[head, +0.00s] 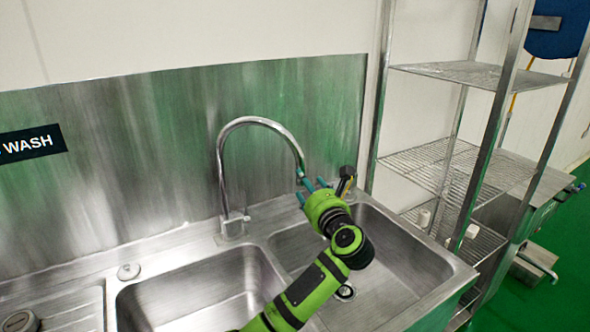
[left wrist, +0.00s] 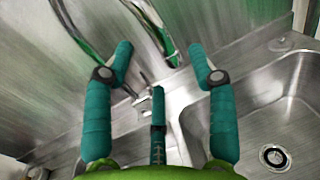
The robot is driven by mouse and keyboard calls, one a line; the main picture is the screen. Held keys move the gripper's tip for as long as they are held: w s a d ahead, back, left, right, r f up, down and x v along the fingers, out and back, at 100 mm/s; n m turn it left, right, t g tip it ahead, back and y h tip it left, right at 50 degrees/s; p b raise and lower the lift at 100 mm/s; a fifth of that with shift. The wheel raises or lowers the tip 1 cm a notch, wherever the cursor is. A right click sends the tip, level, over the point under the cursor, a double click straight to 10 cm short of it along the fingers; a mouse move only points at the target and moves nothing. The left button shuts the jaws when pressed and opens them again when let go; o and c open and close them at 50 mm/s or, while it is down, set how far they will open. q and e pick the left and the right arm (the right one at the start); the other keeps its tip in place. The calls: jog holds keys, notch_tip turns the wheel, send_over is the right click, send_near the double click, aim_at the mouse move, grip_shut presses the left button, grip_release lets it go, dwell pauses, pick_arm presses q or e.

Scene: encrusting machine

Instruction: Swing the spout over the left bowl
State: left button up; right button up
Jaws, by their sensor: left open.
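The spout (head: 258,120) is a curved chrome tube rising from a tap base (head: 233,224) behind the sink. It arches to the right, and its outlet end hangs over the back of the right bowl (head: 400,250). The left bowl (head: 205,295) lies to its left, partly hidden by my arm. My left gripper (head: 312,186) is open, its teal fingers close to the outlet end; whether they touch it I cannot tell. In the left wrist view the fingers (left wrist: 160,55) are spread, with chrome tubing (left wrist: 146,14) beyond them and nothing gripped. My right gripper is out of view.
A steel splashback (head: 150,150) stands behind the sink. A wire shelf rack (head: 440,165) stands to the right. A small dark and yellow fitting (head: 346,180) is just right of my gripper. The space left of the spout looks clear.

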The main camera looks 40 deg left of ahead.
pick_arm(q)
jog(key=p+x, duration=0.2)
jog(key=x, duration=0.4)
jog(key=shift+a+p, duration=0.25)
jog(key=shift+p, duration=0.15)
jog(key=shift+w+a+f, duration=0.1)
jog(key=shift+w+f, duration=0.05)
grip_shut()
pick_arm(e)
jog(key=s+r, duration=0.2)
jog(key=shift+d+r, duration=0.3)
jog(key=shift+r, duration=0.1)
